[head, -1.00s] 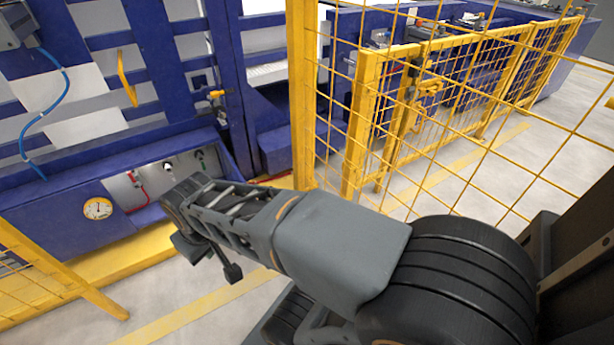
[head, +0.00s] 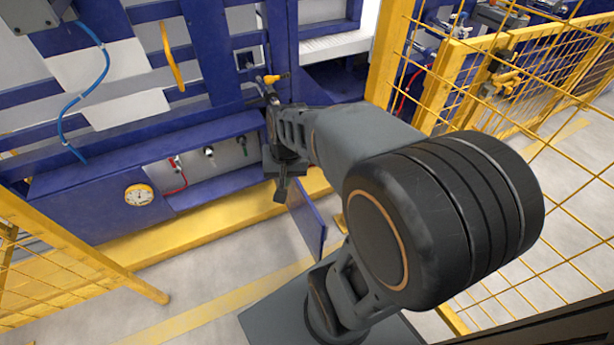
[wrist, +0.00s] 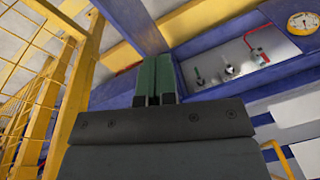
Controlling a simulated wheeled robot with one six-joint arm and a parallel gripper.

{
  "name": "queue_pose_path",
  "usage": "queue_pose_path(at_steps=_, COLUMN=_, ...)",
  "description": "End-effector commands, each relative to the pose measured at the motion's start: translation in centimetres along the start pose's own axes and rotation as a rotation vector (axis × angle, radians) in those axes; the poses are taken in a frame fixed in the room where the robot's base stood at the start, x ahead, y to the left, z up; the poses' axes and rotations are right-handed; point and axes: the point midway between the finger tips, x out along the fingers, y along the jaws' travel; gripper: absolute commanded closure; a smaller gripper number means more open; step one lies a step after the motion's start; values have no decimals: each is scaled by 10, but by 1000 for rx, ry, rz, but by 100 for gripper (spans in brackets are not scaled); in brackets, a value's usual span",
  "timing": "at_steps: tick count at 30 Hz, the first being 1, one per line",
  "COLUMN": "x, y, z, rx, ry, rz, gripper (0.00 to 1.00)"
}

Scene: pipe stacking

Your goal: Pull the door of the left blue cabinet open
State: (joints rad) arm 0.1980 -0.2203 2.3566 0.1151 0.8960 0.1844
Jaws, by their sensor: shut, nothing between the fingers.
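The blue machine cabinet in the head view has a low open compartment (head: 200,165) with valves and hoses. A round gauge (head: 139,195) sits at its left. A blue door-like panel (head: 308,225) stands out from the compartment's right end, over the yellow step. It also shows in the wrist view (wrist: 138,24). My gripper (wrist: 153,62) has its two green fingers together, empty, with the panel behind them. I cannot tell whether they touch it. In the head view my wrist is at the compartment's right end and the fingertips are hidden.
Yellow mesh fencing (head: 500,110) stands at the right, and another yellow fence (head: 60,250) at the lower left. A yellow step (head: 190,235) runs along the cabinet's foot. A yellow handle (head: 172,58) and blue hose (head: 90,90) are above. Grey floor (head: 215,280) lies clear in front.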

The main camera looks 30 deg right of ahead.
Motion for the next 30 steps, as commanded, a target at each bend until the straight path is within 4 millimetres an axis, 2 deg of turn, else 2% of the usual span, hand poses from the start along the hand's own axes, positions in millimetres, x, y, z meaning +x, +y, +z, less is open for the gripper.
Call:
queue_pose_path(at_steps=1, x=-2, y=8, z=-16, rx=119, ry=-39, rz=-6, gripper=100)
queue_pose_path(at_steps=6, x=17, y=37, z=-60, rx=519, ry=-144, rz=-37, gripper=100)
queue_pose_path(at_steps=12, x=47, y=82, z=-93, rx=921, ry=-245, rz=-64, gripper=100)
queue_pose_path(at_steps=16, x=64, y=106, z=-103, rx=1103, ry=-290, rz=-75, gripper=100)
queue_pose_path(at_steps=21, x=80, y=124, z=-107, rx=1235, ry=-323, rz=-84, gripper=100)
queue_pose_path(at_steps=25, x=95, y=126, z=-106, rx=1269, ry=-333, rz=-86, gripper=100)
queue_pose_path(at_steps=30, x=122, y=120, z=-100, rx=1271, ry=-335, rz=-86, gripper=100)
